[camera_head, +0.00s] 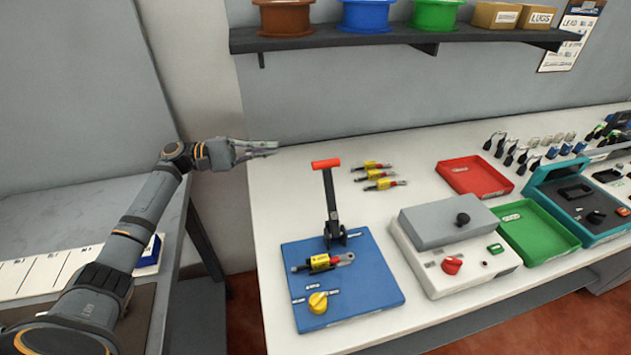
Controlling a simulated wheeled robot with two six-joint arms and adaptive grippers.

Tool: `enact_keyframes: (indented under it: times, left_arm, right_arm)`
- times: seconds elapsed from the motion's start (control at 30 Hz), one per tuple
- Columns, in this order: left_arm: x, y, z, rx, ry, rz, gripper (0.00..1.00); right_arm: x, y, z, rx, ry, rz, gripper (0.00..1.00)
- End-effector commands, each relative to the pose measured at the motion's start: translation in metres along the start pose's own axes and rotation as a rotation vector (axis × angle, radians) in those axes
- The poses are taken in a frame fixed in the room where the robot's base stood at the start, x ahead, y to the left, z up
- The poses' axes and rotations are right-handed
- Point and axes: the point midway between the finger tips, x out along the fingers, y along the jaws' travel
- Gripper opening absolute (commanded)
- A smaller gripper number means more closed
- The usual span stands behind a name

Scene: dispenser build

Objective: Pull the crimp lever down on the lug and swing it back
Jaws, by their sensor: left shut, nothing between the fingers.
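The crimp lever (331,200) is a dark arm with a red-orange handle on top. It stands nearly upright at the back of the blue crimp base (370,285). A yellow-banded lug (322,262) lies on the base in front of the lever's foot, its ring end pointing right. A yellow knob (318,302) is at the base's front left. My left gripper (272,148) is shut and empty, up and to the left of the lever handle, apart from it. My right gripper is not in view.
Several more yellow-banded lugs (379,184) lie behind the lever. A grey-topped box (450,265) with a red knob stands to the right, near a red tray (474,177) and a green tray (537,232). A shelf (340,37) with spools hangs above. Table left of the base is clear.

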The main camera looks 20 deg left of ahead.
Motion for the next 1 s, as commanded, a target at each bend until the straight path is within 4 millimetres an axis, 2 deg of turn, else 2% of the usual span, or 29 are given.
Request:
enact_keyframes:
  times: [0.03, 0.1, 0.2, 0.37, 0.47, 0.57, 0.9, 0.93, 1.0]
  left_arm:
    - [-0.003, -0.026, -0.011, 0.0, 0.0, 0.0, 0.0]
    - [-0.004, -0.035, -0.014, 0.001, 0.0, 0.0, 0.0]
    - [-0.004, -0.039, -0.016, 0.001, 0.0, -0.001, 0.0]
    - [-0.003, -0.036, -0.015, 0.001, -0.001, 0.0, 0.0]
    - [0.005, -0.035, -0.014, 0.0, -0.003, 0.001, 0.0]
    - [0.021, -0.034, -0.013, 0.0, -0.005, 0.002, 0.0]
    - [0.095, -0.033, -0.013, 0.0, -0.005, 0.003, 0.0]
    - [0.101, -0.033, -0.013, 0.0, -0.005, 0.003, 0.0]
    - [0.101, -0.034, 0.001, 0.0, 0.0, -0.004, 0.0]
  right_arm:
    - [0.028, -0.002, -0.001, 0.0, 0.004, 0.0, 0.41]
    - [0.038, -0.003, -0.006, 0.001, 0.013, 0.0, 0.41]
    - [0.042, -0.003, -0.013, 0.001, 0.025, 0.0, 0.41]
    - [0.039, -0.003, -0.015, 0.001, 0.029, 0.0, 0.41]
    - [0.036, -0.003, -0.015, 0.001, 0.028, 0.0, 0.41]
    - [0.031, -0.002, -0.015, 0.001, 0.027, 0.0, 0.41]
    - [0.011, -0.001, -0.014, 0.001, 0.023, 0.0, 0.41]
    - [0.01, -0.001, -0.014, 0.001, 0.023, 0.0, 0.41]
    - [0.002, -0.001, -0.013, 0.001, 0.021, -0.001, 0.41]
